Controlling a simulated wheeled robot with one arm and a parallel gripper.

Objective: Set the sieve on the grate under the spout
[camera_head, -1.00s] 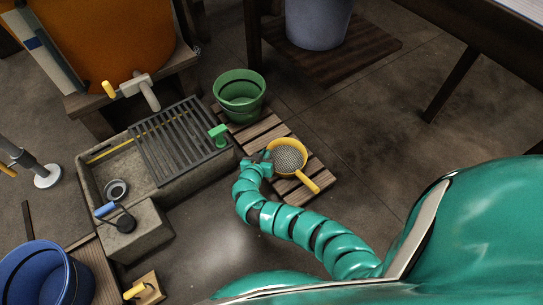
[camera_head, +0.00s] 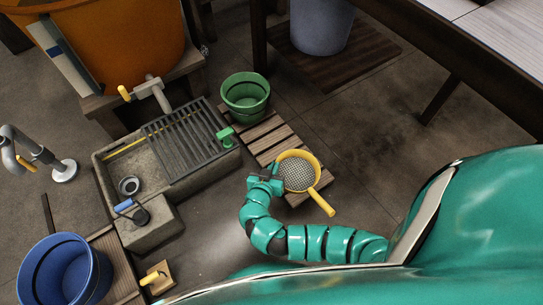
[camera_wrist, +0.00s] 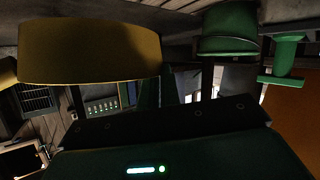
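The yellow sieve (camera_head: 298,173), with a pale mesh and a yellow handle pointing down right, is raised over the slatted wooden pallet. My gripper (camera_head: 275,178) is at the sieve's left rim and appears shut on it; the fingertips are small and partly hidden. In the wrist view the sieve's yellow wall (camera_wrist: 90,55) fills the upper left. The grate (camera_head: 188,142) of dark parallel bars lies across the stone sink, left of my gripper, with nothing on it. The grey spout (camera_head: 161,98) sticks out from the orange vat above the grate's upper left end.
A green bucket (camera_head: 246,97) stands on the pallet (camera_head: 265,138) behind the sieve. A green fitting (camera_head: 226,136) stands at the grate's right edge. The orange vat (camera_head: 110,45) is behind the sink (camera_head: 110,168). A blue bucket (camera_head: 62,272) is at lower left. Open floor lies right of the pallet.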

